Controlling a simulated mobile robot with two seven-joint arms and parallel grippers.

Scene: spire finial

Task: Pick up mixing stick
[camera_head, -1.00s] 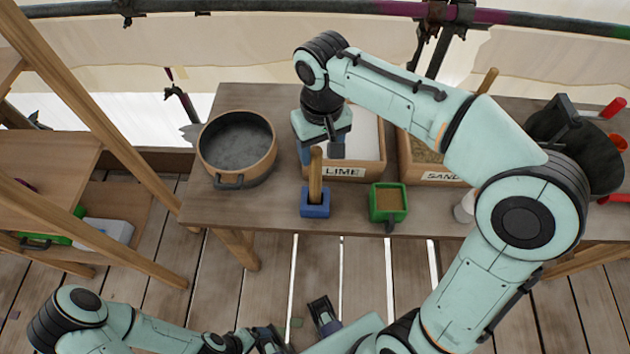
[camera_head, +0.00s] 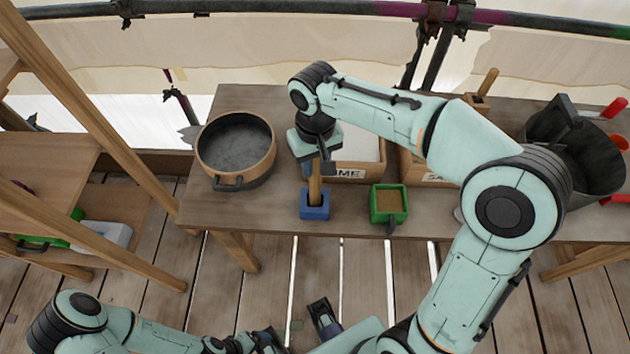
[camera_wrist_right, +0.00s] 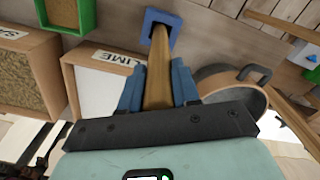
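The mixing stick (camera_head: 315,184), a wooden rod, stands upright in a small blue holder (camera_head: 315,212) at the table's front edge. The stick also shows in the right wrist view (camera_wrist_right: 159,76), running from the blue holder (camera_wrist_right: 160,22) up between my fingers. My right gripper (camera_head: 317,168) is around the upper part of the stick. Its two blue fingers (camera_wrist_right: 158,85) lie along both sides of the stick with no visible gap, so it looks shut on it. The stick's top is hidden by the gripper. My left gripper (camera_head: 297,329) is low, in front of the table, open and empty.
A black pot (camera_head: 237,150) stands left of the holder. A green container (camera_head: 389,218) is close on its right. The lime box (camera_head: 358,172) and sand box (camera_head: 430,172) are behind. A dark bucket (camera_head: 590,150) stands at the right.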

